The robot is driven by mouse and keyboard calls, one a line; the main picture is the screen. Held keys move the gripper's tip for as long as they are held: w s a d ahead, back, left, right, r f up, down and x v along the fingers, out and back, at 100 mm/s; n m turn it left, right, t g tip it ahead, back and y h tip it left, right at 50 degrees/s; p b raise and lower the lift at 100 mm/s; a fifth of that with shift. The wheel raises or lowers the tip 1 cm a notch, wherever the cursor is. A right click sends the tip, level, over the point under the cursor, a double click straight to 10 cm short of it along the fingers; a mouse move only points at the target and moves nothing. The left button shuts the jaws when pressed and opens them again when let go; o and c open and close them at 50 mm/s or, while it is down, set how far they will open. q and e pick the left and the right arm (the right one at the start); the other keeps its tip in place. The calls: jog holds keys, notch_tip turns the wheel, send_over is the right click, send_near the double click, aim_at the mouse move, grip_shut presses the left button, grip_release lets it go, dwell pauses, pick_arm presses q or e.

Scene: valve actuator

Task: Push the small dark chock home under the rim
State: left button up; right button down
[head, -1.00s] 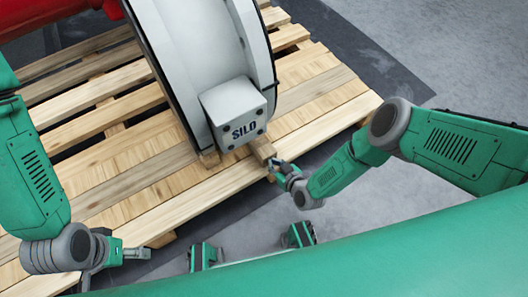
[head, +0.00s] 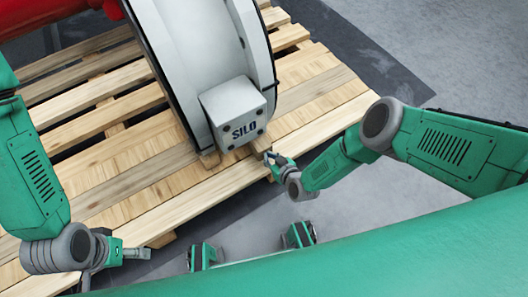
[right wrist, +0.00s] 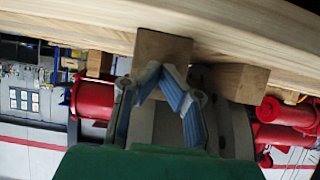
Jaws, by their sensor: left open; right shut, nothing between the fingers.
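The small chock, a plain brown wooden block (right wrist: 163,47), sits against the pallet boards in the right wrist view, which is upside down. In the head view it shows (head: 259,143) beside the SILO box, partly hidden by my right gripper (head: 269,156). That gripper is shut and empty; its fingertips (right wrist: 163,72) are at the block's near face, and contact is hard to tell. The grey round rim (head: 172,60) stands beyond the block; how far under it the block sits is hidden. My left gripper (head: 140,253) is open and empty over the pallet's lower edge.
The white SILO box (head: 235,112) juts from the rim just above the work spot. Another wooden block (head: 210,158) sits left of it, under the rim. The wooden pallet (head: 120,190) has gaps between slats. Red body parts (head: 40,15) lie upper left; grey floor is clear at right.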

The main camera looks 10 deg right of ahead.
aim_at(261, 146)
jog(key=shift+w+a, duration=0.25)
jog(key=shift+w, duration=0.5)
jog(key=shift+w, duration=0.1)
jog(key=shift+w+a, duration=0.35)
jog(key=shift+w, duration=0.5)
jog(key=shift+w+a, duration=0.3)
jog(key=shift+w, duration=0.6)
jog(key=shift+w+a, duration=0.35)
jog(key=shift+w, duration=0.5)
jog(key=shift+w, duration=0.1)
jog(key=shift+s+d+r+p, duration=0.1)
jog(key=shift+s+d+p, duration=0.1)
jog(key=shift+s+p, duration=0.3)
jog(key=shift+s+d+p, duration=0.2)
jog(key=shift+s, duration=0.45)
jog(key=s+d+p, duration=0.2)
jog(key=s+p, duration=0.1)
jog(key=s, duration=0.4)
jog(key=shift+s+d, duration=0.2)
jog(key=shift+d, duration=0.15)
